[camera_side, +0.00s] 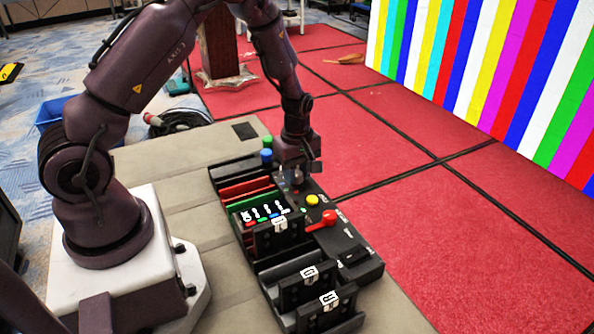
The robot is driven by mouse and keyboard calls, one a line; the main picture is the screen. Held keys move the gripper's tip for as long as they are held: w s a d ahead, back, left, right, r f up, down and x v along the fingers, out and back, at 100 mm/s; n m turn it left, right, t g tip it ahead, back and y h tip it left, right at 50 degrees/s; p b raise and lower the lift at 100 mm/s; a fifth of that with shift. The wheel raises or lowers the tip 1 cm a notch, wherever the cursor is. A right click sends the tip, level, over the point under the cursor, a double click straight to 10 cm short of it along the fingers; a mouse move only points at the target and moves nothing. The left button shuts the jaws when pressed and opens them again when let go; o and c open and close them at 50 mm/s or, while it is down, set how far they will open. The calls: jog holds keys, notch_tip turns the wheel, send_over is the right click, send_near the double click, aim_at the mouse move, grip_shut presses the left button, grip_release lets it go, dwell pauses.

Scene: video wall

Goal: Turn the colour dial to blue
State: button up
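A black control panel (358,250) lies on the floor in front of my arm. My gripper (296,182) points down at the panel's far half, just beyond a yellow round button (312,199). Its fingertips are small and dark here, so I cannot tell whether they are open or shut, or whether they touch anything. No colour dial can be made out clearly; one may be hidden under or behind my gripper. A blue knob (266,156) and a green knob (267,141) stand at the panel's far end, left of my gripper.
Black labelled blocks (278,236) stand in holders along the near side, beside red and green slots (250,200). A striped video wall (500,60) stands at the back right. The red floor (460,230) between is clear.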

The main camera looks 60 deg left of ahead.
jog(key=c, duration=0.3)
jog(key=m, duration=0.3)
jog(key=shift+m, duration=0.4)
jog(key=m, duration=0.3)
jog(key=shift+m, duration=0.3)
jog(key=m, duration=0.4)
jog(key=shift+m, duration=2.2)
